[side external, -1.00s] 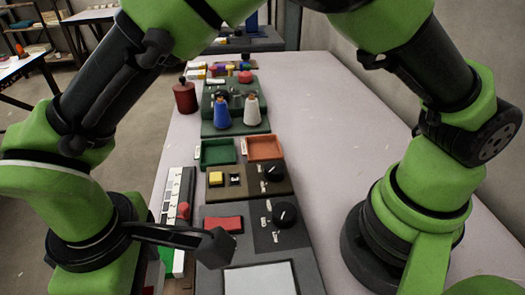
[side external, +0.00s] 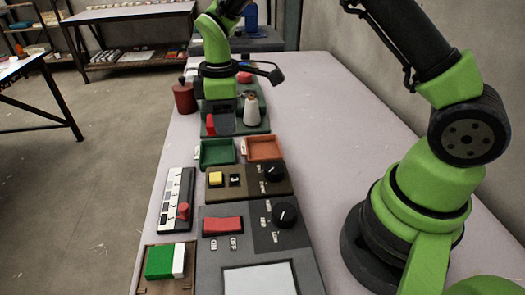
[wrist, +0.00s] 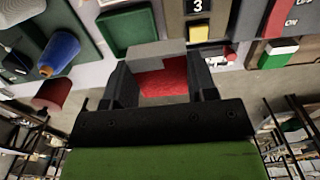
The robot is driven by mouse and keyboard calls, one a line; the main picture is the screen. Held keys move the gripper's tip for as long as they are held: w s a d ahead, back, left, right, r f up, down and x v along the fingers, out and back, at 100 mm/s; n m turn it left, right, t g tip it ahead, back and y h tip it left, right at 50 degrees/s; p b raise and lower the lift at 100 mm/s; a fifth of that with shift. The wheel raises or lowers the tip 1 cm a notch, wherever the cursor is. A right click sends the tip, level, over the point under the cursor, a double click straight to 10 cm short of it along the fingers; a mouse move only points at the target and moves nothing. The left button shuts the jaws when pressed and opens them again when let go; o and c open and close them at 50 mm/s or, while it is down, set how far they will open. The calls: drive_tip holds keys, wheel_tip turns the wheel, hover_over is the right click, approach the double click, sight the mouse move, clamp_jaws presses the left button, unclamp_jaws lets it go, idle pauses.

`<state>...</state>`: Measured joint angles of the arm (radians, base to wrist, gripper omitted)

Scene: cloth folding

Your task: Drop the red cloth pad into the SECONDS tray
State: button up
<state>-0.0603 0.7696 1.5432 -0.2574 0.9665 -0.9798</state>
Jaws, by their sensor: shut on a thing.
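The red cloth pad (wrist: 165,78) is between the two fingers of my gripper (wrist: 162,85) in the wrist view. In the side view my gripper (side external: 215,118) is shut on it, and a red bit of the pad (side external: 210,125) shows beside the dark jaws. My gripper is in front of the spools, beyond the trays as seen from the side camera. A green tray (side external: 203,160) and an orange tray (side external: 279,155) stand side by side and look empty. The small labels beside them are too small to read, so I cannot tell which is SECONDS.
A pale spool (side external: 250,110) stands right of my gripper; a blue spool (wrist: 60,48) shows in the wrist view. A dark red canister (side external: 185,98) is at the left edge. Switch panels (side external: 220,185) lie nearer the camera.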

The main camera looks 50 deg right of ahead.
drive_tip(key=s+d, duration=0.2)
drive_tip(key=d, duration=1)
drive_tip(key=shift+s+d+f, duration=0.1)
drive_tip(key=shift+d+f, duration=0.05)
drive_tip(key=shift+f, duration=1.25)
drive_tip(key=shift+s+d+f, duration=0.1)
drive_tip(key=shift+d+f, duration=0.05)
drive_tip(key=shift+f, duration=1.25)
drive_tip(key=o, duration=1)
